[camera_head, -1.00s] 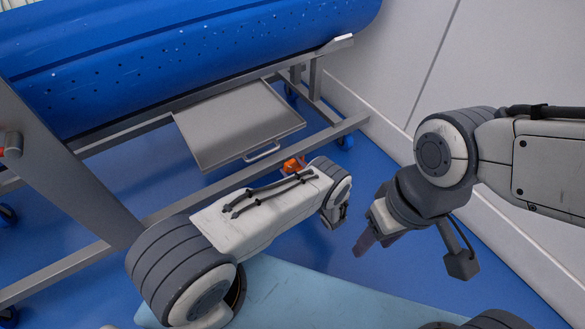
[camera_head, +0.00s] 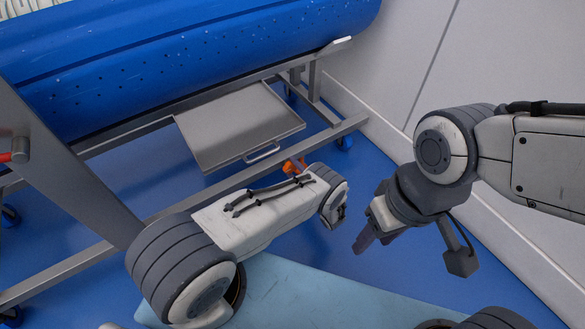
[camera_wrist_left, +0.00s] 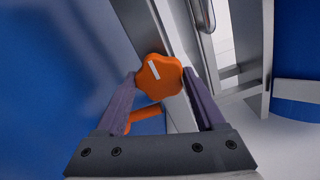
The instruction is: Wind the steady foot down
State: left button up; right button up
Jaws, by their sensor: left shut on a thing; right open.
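The steady foot's orange lobed knob (camera_wrist_left: 160,72) has a white mark on its face. It sits beside a grey metal rail of the carrier frame. My left gripper (camera_wrist_left: 161,84) is shut on the knob, one purple-grey finger on each side of it. A second orange part (camera_wrist_left: 145,113) shows below the knob, between the fingers. In the head view the orange knob (camera_head: 292,165) shows just beyond my left forearm, which hides the left fingers. The foot's lower end is hidden. My right gripper (camera_head: 376,243) is open and empty, pointing down at the right.
A blue perforated tub (camera_head: 190,70) lies on a grey metal frame (camera_head: 70,275) with casters. A grey tray (camera_head: 235,125) with a handle is under it. A white wall (camera_head: 510,70) bounds the right side. Blue floor (camera_head: 300,255) is clear near my right gripper.

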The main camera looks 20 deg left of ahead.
pick_arm(q)
jog(key=shift+w+d+n, duration=0.15)
jog(key=shift+d+n, duration=0.05)
jog(key=shift+n, duration=0.5)
jog(key=o, duration=1.3)
jog(key=shift+o, duration=0.2)
jog(key=shift+a, duration=0.1)
jog(key=shift+s+d+p, duration=0.35)
jog(key=p+v, duration=0.1)
jog(key=v, duration=0.8)
jog(key=shift+s+d+p, duration=0.2)
jog(key=shift+d+p, duration=0.05)
jog(key=shift+p, duration=0.15)
